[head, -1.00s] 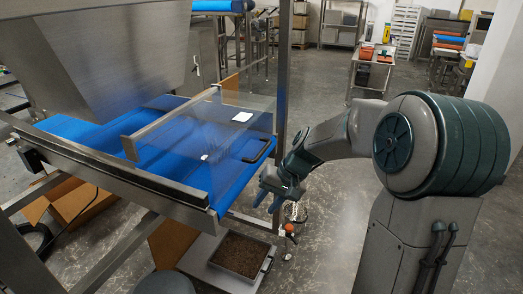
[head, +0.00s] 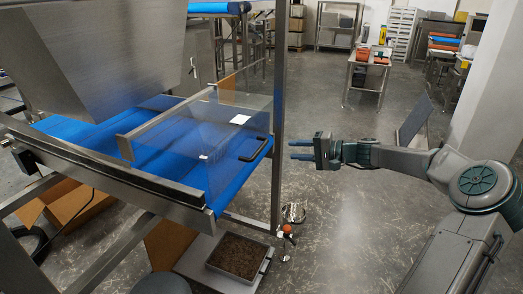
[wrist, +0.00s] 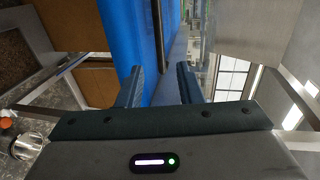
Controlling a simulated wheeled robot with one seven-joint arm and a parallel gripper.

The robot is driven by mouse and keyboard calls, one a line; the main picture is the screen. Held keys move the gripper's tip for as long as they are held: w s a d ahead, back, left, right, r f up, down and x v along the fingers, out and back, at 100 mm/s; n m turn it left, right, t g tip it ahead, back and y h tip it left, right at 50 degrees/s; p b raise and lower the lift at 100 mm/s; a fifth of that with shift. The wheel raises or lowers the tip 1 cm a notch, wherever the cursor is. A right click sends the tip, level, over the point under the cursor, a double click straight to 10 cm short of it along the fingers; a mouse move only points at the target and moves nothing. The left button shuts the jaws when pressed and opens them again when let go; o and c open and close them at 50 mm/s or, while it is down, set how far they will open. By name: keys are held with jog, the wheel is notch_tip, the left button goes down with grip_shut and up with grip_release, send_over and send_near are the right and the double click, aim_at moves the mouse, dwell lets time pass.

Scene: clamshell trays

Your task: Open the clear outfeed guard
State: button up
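A steel post (head: 278,120) stands close by the guard's right end. A tray of brown material (head: 238,256) and an orange-topped item (head: 287,229) are low beside the conveyor. A steel hopper (head: 110,50) is at left. The floor to the right is open.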

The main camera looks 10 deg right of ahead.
aim_at(262, 149)
jog(key=p+x, duration=0.1)
jog(key=x, duration=1.2)
jog(key=shift+a, duration=0.15)
